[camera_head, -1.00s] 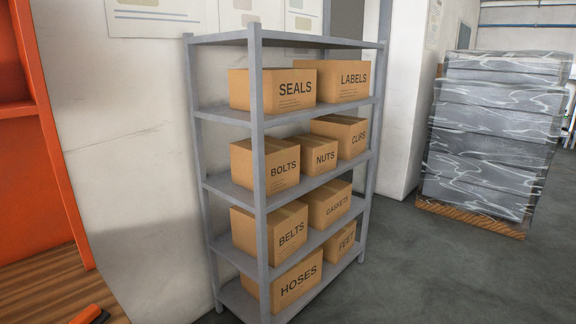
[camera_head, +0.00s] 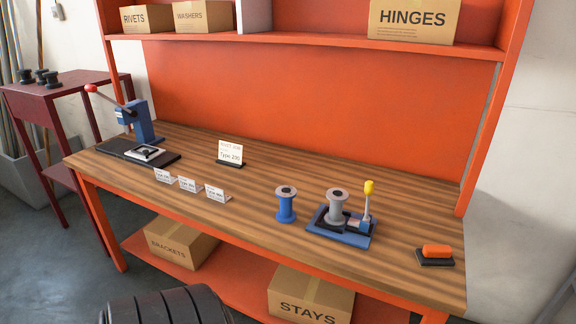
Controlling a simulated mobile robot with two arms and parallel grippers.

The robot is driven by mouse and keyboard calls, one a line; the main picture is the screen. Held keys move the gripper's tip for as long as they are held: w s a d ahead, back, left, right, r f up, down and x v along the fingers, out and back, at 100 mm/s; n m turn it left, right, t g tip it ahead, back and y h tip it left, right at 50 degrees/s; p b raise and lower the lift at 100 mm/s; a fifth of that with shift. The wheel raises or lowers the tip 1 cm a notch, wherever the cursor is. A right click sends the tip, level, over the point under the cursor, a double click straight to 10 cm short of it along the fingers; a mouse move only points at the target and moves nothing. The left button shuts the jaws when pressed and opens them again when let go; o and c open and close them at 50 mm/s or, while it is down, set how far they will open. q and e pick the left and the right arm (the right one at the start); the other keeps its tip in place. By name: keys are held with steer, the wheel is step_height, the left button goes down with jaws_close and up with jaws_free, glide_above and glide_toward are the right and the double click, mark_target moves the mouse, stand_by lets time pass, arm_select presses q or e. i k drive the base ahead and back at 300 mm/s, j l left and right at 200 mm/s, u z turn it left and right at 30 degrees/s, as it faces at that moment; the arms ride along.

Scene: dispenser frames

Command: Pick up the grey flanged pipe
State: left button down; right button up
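The grey flanged pipe (camera_head: 337,206) stands upright on a blue and black fixture (camera_head: 352,238) at the right of the wooden workbench. A lever with a yellow knob (camera_head: 369,188) rises from the fixture just right of the pipe. A blue flanged pipe (camera_head: 286,206) stands upright on the bench, left of the fixture and apart from it. Neither of my grippers shows in the head view.
An orange shelf (camera_head: 300,42) with boxes overhangs the back. A dark red table (camera_head: 60,88) stands left.

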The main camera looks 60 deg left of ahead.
mark_target(337, 196)
steer(key=u, duration=1.55)
steer(key=l, duration=0.6)
steer(key=i+u, duration=0.05)
